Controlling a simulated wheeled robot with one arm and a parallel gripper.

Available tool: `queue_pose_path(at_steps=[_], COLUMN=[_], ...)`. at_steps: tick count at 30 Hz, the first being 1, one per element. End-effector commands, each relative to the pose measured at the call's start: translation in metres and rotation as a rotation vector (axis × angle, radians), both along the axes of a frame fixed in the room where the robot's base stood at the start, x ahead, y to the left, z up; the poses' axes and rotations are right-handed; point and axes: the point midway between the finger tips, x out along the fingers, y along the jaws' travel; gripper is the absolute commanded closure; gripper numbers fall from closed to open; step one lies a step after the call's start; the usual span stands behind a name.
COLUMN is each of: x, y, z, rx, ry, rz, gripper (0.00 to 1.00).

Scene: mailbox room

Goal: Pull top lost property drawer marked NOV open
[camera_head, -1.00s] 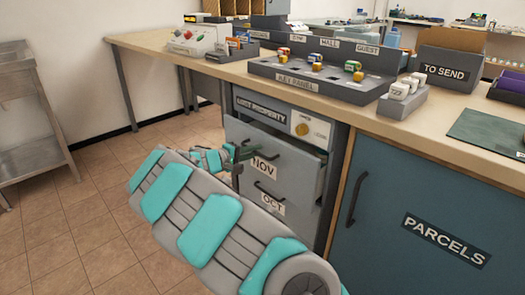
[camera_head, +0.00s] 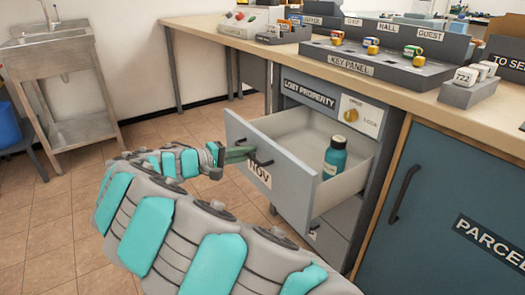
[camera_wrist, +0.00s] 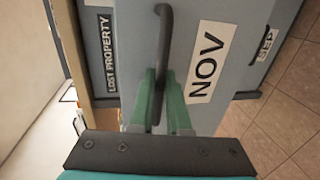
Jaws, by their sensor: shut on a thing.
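The grey drawer marked NOV (camera_head: 240,135) stands well out of the lost property cabinet (camera_head: 309,93). Its inside shows, with a teal bottle with a dark cap (camera_head: 335,158) standing upright in it. My gripper (camera_head: 248,156) is at the drawer front, shut on the dark bar handle (camera_head: 263,162). In the wrist view the green fingers of my gripper (camera_wrist: 161,90) close around the handle (camera_wrist: 164,35), beside the NOV label (camera_wrist: 206,62). The fingers hide part of the handle.
A lower drawer (camera_head: 338,222) is under the open one, and a SEP label (camera_wrist: 265,44) shows in the wrist view. The blue PARCELS cupboard (camera_head: 450,190) stands to the right. A key panel (camera_head: 365,68) sits on the counter. A metal sink (camera_head: 50,60) is far left. Tiled floor lies clear between.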

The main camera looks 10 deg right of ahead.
Motion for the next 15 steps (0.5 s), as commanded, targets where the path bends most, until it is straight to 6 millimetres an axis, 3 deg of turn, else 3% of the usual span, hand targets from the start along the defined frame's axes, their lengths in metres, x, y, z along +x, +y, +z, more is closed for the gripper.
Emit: queue_pose_path(at_steps=[6,15], x=[-0.011,-0.018], y=[0.03,0.051], z=[-0.003,-0.003], rx=[0.003,0.003], ry=[0.002,0.002], rz=[0.001,0.001], gripper=[1.0,1.0])
